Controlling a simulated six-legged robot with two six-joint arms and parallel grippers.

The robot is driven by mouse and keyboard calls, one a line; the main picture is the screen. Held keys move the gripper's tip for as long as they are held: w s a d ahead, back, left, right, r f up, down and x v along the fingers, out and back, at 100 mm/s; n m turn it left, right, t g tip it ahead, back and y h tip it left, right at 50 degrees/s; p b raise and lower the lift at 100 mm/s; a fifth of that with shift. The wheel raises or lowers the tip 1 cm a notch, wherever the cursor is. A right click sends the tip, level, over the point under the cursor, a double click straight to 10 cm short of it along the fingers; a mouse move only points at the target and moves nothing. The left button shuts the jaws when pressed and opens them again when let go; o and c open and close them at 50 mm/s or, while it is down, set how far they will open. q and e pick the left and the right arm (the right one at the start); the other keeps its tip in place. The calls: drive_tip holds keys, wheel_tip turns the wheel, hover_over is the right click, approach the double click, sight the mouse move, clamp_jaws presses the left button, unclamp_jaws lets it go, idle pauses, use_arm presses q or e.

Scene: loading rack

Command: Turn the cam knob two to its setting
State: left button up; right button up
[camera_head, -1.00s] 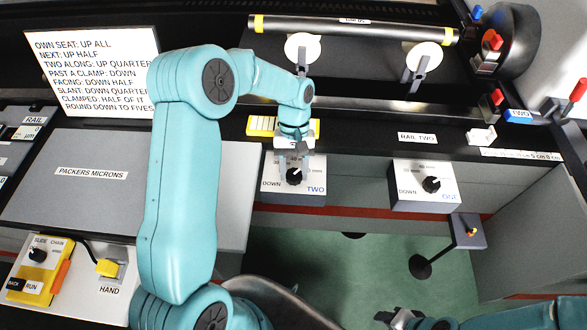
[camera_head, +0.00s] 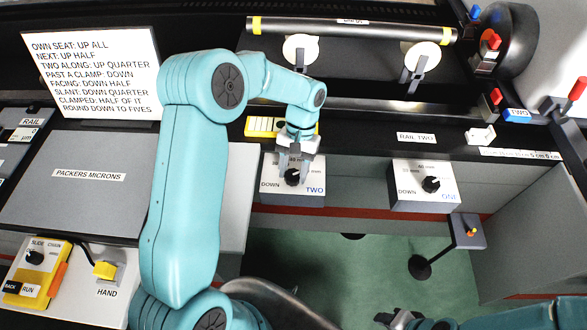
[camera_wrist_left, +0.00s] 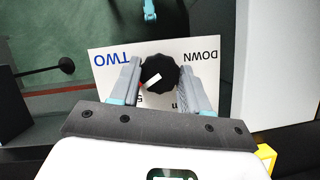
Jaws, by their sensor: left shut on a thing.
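Cam knob two (camera_head: 292,177) is a black ridged knob on a white panel marked TWO (camera_head: 315,190) and DOWN. My left gripper (camera_head: 293,168) reaches down over it and is shut on it. In the left wrist view, the two fingers (camera_wrist_left: 158,82) stand on either side of the knob (camera_wrist_left: 159,66). That view shows the panel upside down, and the knob's white mark slants toward its lower left. The fingers and gripper body hide parts of the scale labels. My right gripper (camera_head: 398,319) is at the bottom edge, small and partly cut off.
Knob one (camera_head: 431,184) sits on a similar panel to the right. A rail with white round pads (camera_head: 301,48) runs behind. A printed instruction sheet (camera_head: 92,73) stands at the back left.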

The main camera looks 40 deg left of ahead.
use_arm(q)
drive_tip(key=shift+w+r, duration=0.1)
drive_tip(key=o, duration=1)
drive_tip(key=shift+o, duration=0.2)
drive_tip(key=v, duration=1.6)
drive_tip(key=shift+r, duration=0.2)
